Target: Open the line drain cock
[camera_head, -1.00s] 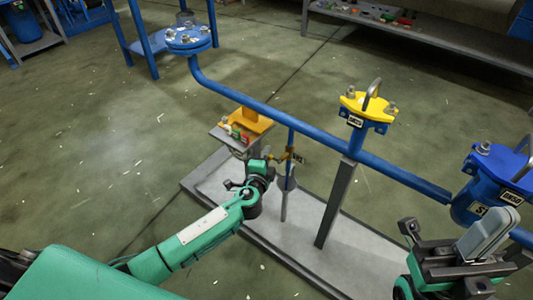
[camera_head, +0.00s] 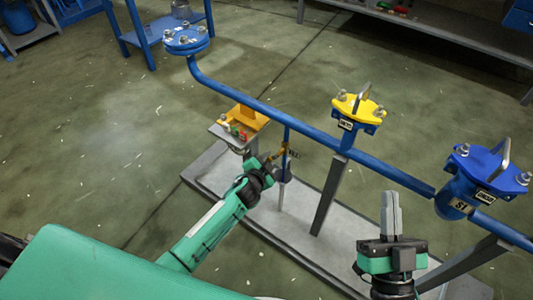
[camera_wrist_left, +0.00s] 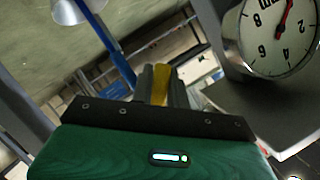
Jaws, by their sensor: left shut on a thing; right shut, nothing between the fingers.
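The line drain cock, with a small brass-yellow handle (camera_head: 281,152), sits on a thin blue drop pipe (camera_head: 287,139) below the long blue line. My left gripper (camera_head: 272,160) reaches it from the lower left and is shut on the handle. In the left wrist view the fingers (camera_wrist_left: 157,88) hold the yellow handle (camera_wrist_left: 160,80) between them. The cock's body is largely hidden, and I cannot tell how far the handle is turned. My right gripper (camera_head: 391,212) is shut and empty, pointing up at the lower right.
A small shelf with an orange bracket (camera_head: 246,115) stands just behind my left gripper. A yellow-capped fitting (camera_head: 357,107) and a blue-capped vessel (camera_head: 490,165) are to the right. A dial gauge (camera_wrist_left: 275,38) is close in the left wrist view. The grey base plate (camera_head: 325,262) lies below.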

